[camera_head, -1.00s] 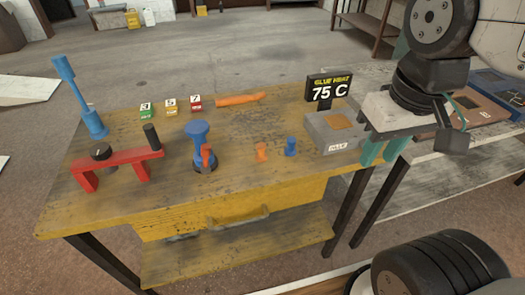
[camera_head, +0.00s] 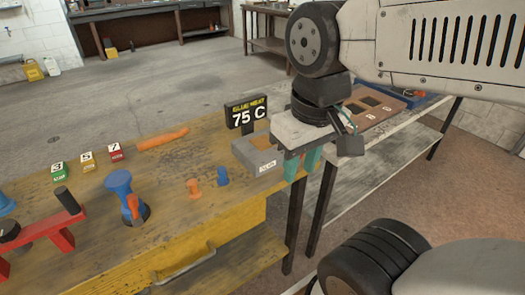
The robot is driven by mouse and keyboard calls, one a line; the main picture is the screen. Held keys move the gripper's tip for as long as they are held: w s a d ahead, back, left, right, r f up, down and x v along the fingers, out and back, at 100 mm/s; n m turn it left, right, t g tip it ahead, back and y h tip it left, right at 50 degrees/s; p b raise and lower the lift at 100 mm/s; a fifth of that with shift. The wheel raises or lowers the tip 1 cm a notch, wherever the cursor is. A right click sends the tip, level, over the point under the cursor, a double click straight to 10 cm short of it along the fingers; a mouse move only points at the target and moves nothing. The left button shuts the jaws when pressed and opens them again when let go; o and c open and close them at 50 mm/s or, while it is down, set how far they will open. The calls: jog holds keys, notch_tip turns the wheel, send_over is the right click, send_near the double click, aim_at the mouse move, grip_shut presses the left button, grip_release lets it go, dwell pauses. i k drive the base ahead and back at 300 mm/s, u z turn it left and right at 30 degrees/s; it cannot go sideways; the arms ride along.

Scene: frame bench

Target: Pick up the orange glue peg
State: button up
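The small orange glue peg (camera_head: 194,188) stands upright on the yellow wooden bench (camera_head: 185,222), just left of a similar blue peg (camera_head: 223,176). My gripper (camera_head: 303,165) is to the right of both pegs, by the bench's right end, with its two teal fingers pointing down. A gap shows between the fingers and nothing is seen in it. The gripper is apart from the orange peg.
An orange bar (camera_head: 163,139) lies behind. A second table (camera_head: 390,138) adjoins at right.

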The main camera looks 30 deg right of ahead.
aim_at(195, 192)
jog(key=k, duration=1.3)
jog(key=z, duration=0.45)
jog(key=i, duration=1.65)
jog(key=u, duration=0.6)
